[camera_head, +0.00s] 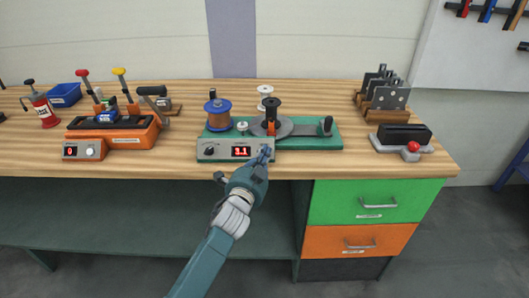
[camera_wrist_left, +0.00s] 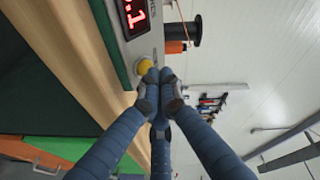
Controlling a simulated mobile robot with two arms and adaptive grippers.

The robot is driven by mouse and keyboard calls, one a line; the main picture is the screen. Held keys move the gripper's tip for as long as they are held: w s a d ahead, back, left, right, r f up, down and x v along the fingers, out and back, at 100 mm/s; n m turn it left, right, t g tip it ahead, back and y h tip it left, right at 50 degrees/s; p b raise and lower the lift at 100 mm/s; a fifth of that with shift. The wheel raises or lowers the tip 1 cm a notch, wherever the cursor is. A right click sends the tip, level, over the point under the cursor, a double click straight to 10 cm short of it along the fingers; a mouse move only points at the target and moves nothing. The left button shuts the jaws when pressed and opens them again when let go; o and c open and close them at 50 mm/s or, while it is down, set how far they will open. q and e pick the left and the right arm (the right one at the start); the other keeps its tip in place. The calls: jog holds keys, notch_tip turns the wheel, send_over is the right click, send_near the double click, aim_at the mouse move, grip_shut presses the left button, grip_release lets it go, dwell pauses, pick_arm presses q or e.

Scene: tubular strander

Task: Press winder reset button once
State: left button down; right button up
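The winder is a green-based machine (camera_head: 335,138) with a grey front panel (camera_head: 225,155), a black knob (camera_head: 209,151) and a lit red display (camera_head: 241,152). In the left wrist view, a round yellow button (camera_wrist_left: 145,66) sits on the panel beside the display (camera_wrist_left: 134,16). My left gripper (camera_head: 265,152) is at the right end of the panel and covers the button in the head view. In the left wrist view its fingertips (camera_wrist_left: 160,76) are together, empty, right at the button's edge. I cannot tell whether they touch it. My right gripper is not in view.
The winder carries a copper-coloured spool (camera_head: 219,115) and a black spool (camera_head: 272,112). An orange machine (camera_head: 112,138) with its own display stands left. A black block with a red knob (camera_head: 413,147) and upright plates (camera_head: 388,100) stand right. Drawers (camera_head: 375,202) are below the bench.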

pick_arm(q)
jog(key=shift+w+f+b, duration=0.25)
jog(key=shift+b, duration=0.05)
dwell(0.6)
jog(key=shift+s+r+p, duration=0.55)
jog(key=shift+p, duration=0.25)
jog(key=shift+s+r+p, duration=0.15)
jog(key=shift+r+p, duration=0.1)
jog(key=shift+p, duration=0.15)
jog(key=s+r+p, duration=0.3)
jog(key=p, duration=0.1)
jog(key=shift+s, duration=0.1)
dwell(0.3)
